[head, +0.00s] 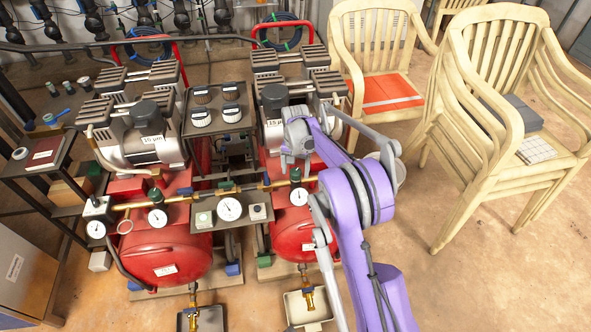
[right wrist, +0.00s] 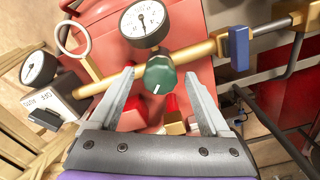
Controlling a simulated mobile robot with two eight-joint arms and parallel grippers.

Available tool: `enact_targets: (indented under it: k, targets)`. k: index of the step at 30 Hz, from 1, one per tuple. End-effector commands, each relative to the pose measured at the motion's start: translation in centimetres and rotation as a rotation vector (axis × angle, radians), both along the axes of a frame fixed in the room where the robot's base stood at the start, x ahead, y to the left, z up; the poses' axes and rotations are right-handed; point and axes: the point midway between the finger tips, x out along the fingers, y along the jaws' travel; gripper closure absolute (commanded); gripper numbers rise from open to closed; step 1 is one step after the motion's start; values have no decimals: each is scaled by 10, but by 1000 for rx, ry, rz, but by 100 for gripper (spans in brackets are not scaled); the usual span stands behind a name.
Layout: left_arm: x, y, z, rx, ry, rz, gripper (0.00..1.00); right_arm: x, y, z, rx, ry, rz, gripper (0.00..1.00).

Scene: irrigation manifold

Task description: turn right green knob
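The right green knob (head: 295,174) sits on the brass pipe of the right red compressor, just above a round gauge (head: 298,197). In the right wrist view the dark green knob (right wrist: 160,75), with a white mark on its face, shows between my right gripper's spread fingertips, with clear space on both sides. My right gripper (head: 294,158) is open and empty, close above the knob in the head view; its fingers are hard to make out there. A second green knob (head: 155,195) is on the left compressor's pipe. My left gripper is out of view.
A gauge panel (head: 229,209) stands between the red tanks. A blue handle (right wrist: 238,48) and a metal ring (right wrist: 72,40) flank the knob in the right wrist view. Stacked cream chairs (head: 490,110) stand right; the floor before them is clear.

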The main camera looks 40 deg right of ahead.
Motion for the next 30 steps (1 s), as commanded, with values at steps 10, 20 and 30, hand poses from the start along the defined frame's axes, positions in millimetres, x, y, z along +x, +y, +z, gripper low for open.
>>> enact_targets:
  k: [10, 20, 30]
  targets:
    - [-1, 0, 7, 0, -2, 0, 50, 0, 0, 20, 0, 0, 0, 19]
    - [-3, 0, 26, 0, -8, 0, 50, 0, 0, 86, 0, 0, 0, 19]
    - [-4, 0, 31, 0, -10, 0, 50, 0, 0, 108, 0, 0, 0, 19]
